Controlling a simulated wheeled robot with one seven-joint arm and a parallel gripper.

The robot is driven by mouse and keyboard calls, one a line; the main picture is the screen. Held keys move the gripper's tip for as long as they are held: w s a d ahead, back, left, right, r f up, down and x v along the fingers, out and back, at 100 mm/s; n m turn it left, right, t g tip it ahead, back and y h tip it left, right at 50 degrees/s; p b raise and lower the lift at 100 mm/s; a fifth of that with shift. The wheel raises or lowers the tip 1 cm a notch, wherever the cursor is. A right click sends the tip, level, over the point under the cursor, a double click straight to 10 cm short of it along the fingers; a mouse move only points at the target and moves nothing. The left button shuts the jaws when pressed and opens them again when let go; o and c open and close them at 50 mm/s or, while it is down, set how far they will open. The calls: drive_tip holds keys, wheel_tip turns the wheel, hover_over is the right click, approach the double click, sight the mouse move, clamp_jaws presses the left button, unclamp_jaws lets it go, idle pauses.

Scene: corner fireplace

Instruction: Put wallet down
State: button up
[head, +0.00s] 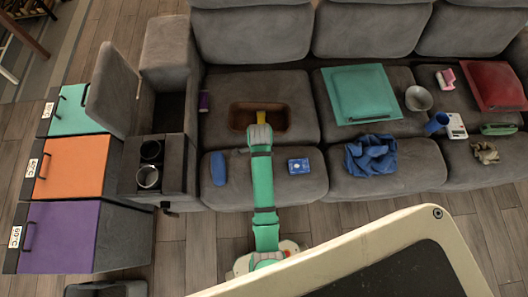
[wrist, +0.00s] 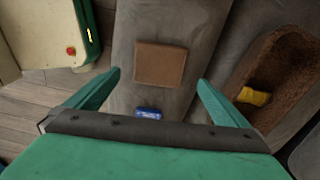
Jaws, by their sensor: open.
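A flat brown square that looks like the wallet (wrist: 160,65) lies on a grey sofa cushion in the wrist view. It appears between my fingertips, with a visible gap on each side. My gripper (wrist: 159,77) is open, with nothing touching its inner faces. In the head view my gripper (head: 260,130) is above the sofa, at the near edge of a brown tray (head: 240,116). I cannot make out the wallet in the head view; my arm may hide it. A small blue pack (wrist: 148,112) shows below the wallet in the wrist view.
The brown tray holds a yellow object (wrist: 252,96). Nearby on the cushions are a blue oblong (head: 219,168), a blue card-like pack (head: 298,166) and a crumpled blue cloth (head: 371,155). A teal cushion (head: 360,94) and a metal bowl (head: 418,98) are to the right.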

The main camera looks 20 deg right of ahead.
wheel_tip(320, 180, down, 3)
drive_tip(key=shift+d+r, duration=0.1)
drive_tip(key=shift+s+f, duration=0.15)
drive_tip(key=shift+f, duration=1.2)
drive_tip(key=shift+s+f, duration=0.1)
drive_tip(key=shift+f, duration=1.25)
drive_tip(key=c, duration=1.1)
drive_tip(key=shift+r, duration=0.1)
